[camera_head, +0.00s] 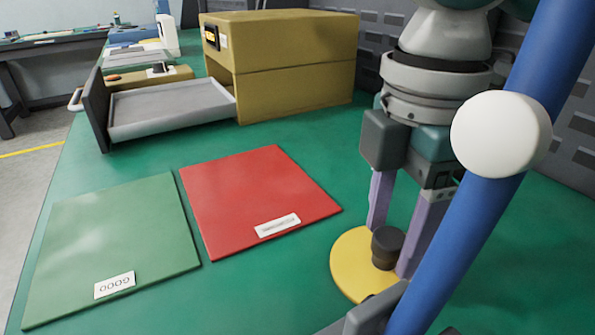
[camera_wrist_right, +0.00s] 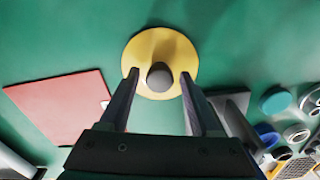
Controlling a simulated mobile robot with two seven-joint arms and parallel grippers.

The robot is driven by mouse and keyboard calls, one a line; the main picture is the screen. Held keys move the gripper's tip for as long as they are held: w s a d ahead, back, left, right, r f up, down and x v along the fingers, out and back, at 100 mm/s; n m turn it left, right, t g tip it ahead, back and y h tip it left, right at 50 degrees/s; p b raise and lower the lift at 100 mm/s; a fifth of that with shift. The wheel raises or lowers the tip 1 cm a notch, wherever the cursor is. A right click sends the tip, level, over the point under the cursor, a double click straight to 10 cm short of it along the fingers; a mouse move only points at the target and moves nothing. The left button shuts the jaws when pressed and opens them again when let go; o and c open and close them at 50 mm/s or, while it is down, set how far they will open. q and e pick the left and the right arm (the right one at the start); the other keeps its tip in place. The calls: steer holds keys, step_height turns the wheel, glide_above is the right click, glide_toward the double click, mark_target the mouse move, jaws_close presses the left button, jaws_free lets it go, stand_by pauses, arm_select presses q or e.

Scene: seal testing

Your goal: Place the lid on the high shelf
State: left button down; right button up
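The lid is a yellow disc (camera_head: 350,262) with a dark round knob (camera_head: 388,245), lying flat on the green bench. In the right wrist view the yellow disc (camera_wrist_right: 138,52) and its knob (camera_wrist_right: 159,76) show near the top centre. My right gripper (camera_head: 390,250) points down over the disc. Its two fingers stand apart on either side of the knob, and a gap shows on both sides in the right wrist view. My left gripper is not in view. I cannot pick out a high shelf in these frames.
A blue bar (camera_head: 470,235) with a white ball (camera_head: 501,134) crosses the right side close to the camera. Red (camera_head: 255,190) and green (camera_head: 110,245) mats lie left of the disc. A yellow cabinet (camera_head: 295,75) with an open drawer (camera_head: 170,108) stands behind. Several round parts (camera_wrist_right: 277,101) sit at right.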

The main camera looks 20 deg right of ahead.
jaws_close()
stand_by(0.6)
